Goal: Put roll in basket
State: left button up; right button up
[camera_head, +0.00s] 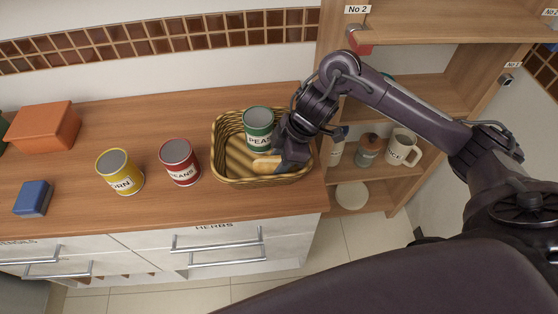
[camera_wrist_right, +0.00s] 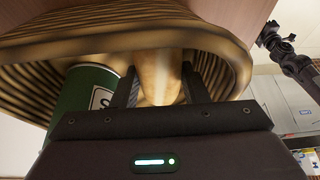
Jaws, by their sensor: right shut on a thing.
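The wicker basket (camera_head: 225,170) stands on the wooden counter. My right gripper (camera_head: 272,163) reaches down inside it at the right. It is shut on a tan roll (camera_head: 264,166), which sits low within the basket beside the peas can. The roll (camera_wrist_right: 160,78) shows between the two dark fingers in the right wrist view, with the basket rim (camera_wrist_right: 130,42) around it. I cannot tell whether the roll touches the basket floor. My left gripper is not in view.
A green peas can (camera_head: 258,122) stands in the basket. A red beans can (camera_head: 180,163), a yellow corn can (camera_head: 119,172), a blue box (camera_head: 33,198) and an orange container (camera_head: 43,128) stand to the left. An open shelf (camera_head: 430,95) is at the right.

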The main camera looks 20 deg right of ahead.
jog(key=shift+f, duration=0.15)
jog(key=o, duration=0.7)
jog(key=shift+d+r, duration=0.1)
jog(key=shift+r, duration=0.3)
jog(key=p+v, duration=0.2)
jog(key=v, duration=0.9)
jog(key=shift+s+d+r+p, duration=0.1)
jog(key=shift+d+r+p, duration=0.1)
jog(key=shift+p, duration=0.2)
